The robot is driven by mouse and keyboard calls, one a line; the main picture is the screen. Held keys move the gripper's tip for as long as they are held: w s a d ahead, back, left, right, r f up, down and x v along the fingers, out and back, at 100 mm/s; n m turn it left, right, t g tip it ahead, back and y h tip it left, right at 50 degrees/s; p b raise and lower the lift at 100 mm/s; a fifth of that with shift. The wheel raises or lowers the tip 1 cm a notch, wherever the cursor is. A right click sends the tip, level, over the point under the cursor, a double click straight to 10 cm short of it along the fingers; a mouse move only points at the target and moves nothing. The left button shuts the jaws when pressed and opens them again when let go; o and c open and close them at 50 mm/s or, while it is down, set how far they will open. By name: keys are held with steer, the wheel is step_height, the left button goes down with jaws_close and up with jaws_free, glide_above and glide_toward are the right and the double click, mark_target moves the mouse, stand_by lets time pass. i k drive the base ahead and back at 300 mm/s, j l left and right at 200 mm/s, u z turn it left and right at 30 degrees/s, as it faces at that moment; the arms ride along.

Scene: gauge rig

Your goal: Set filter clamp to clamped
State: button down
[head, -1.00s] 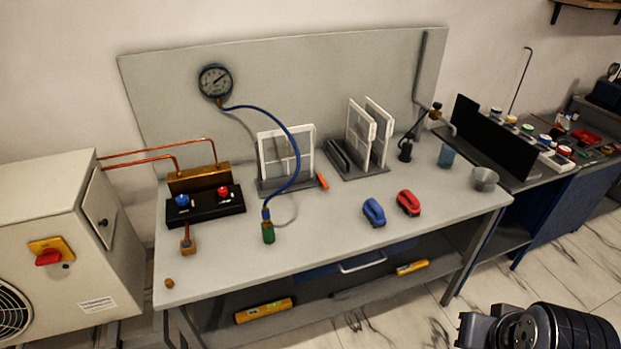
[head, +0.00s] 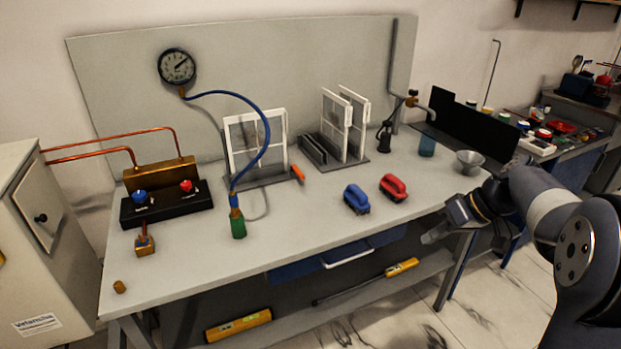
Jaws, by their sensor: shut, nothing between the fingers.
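The filter clamp appears as an orange lever (head: 297,173) at the right end of a grey stand (head: 262,183) on the bench. The lever leans at a slant beside the stand. A white-framed filter panel (head: 230,150) stands upright in that stand. I cannot tell from this distance whether the clamp grips the frame. My gripper (head: 430,238) is shut and empty at the bench's front right edge, well to the right of the lever and apart from it.
A blue hose (head: 266,120) loops from the gauge (head: 177,67) in front of the white frame. A blue brush (head: 356,199) and a red brush (head: 393,187) lie between lever and gripper. A second rack (head: 357,168) holds upright panels. The front centre of the bench (head: 300,235) is clear.

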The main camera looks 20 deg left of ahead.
mark_target(294, 168)
steer(key=i+j+u, duration=0.1)
steer(key=i+j, duration=0.4)
steer(key=i+j+u, duration=0.1)
steer(key=i+j, duration=0.3)
steer(key=i, duration=0.35)
